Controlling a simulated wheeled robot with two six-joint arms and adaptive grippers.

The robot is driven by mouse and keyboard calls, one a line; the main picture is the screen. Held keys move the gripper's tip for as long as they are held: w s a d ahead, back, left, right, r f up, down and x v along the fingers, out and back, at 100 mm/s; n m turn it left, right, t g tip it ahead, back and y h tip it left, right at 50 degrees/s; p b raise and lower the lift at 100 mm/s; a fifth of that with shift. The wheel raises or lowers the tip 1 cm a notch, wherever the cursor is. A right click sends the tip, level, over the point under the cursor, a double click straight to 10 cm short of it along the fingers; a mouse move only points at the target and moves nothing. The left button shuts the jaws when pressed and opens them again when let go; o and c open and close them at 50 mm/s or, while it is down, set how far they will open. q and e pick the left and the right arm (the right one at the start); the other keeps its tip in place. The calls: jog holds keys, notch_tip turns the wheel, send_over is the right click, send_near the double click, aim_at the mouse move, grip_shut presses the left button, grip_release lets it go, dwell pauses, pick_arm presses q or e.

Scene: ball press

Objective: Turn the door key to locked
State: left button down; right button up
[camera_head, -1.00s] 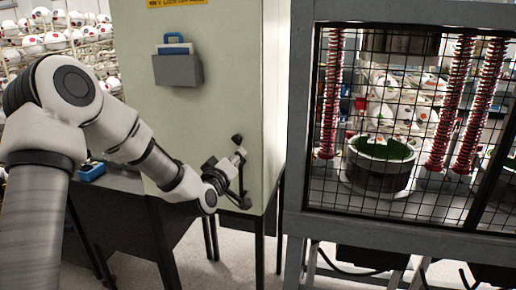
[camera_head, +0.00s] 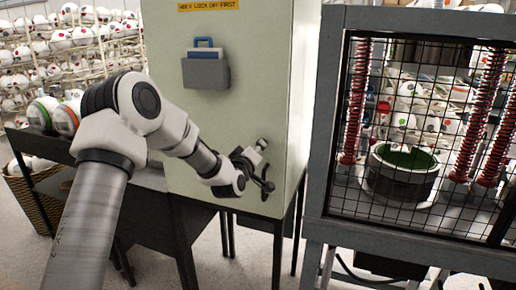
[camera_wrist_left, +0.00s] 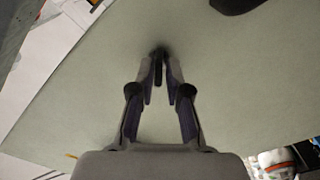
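The pale green cabinet (camera_head: 225,120) stands in the middle of the head view. My left gripper (camera_head: 259,168) is at the right part of its front, close to the panel. In the left wrist view a short dark piece, seemingly the door key (camera_wrist_left: 158,68), stands out from the panel between my left fingertips (camera_wrist_left: 160,82). The fingers lean in close on both sides and look shut on it. The key's turn angle cannot be told. My right gripper is not in view.
A grey holder (camera_head: 206,72) with a blue clipboard hangs on the cabinet, below a yellow label (camera_head: 207,5). A meshed press frame (camera_head: 326,130) stands close on the right. Ball racks (camera_head: 75,45) and a dark table (camera_head: 60,148) are on the left.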

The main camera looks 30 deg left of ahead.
pick_arm(q)
jog(key=shift+d+f+m, duration=0.1)
jog(key=shift+m, duration=0.3)
jog(key=m+b, duration=0.3)
jog(key=m, duration=0.6)
dwell(0.5)
dwell(0.5)
jog(key=c, duration=1.3)
grip_release()
jog(key=shift+w, duration=0.1)
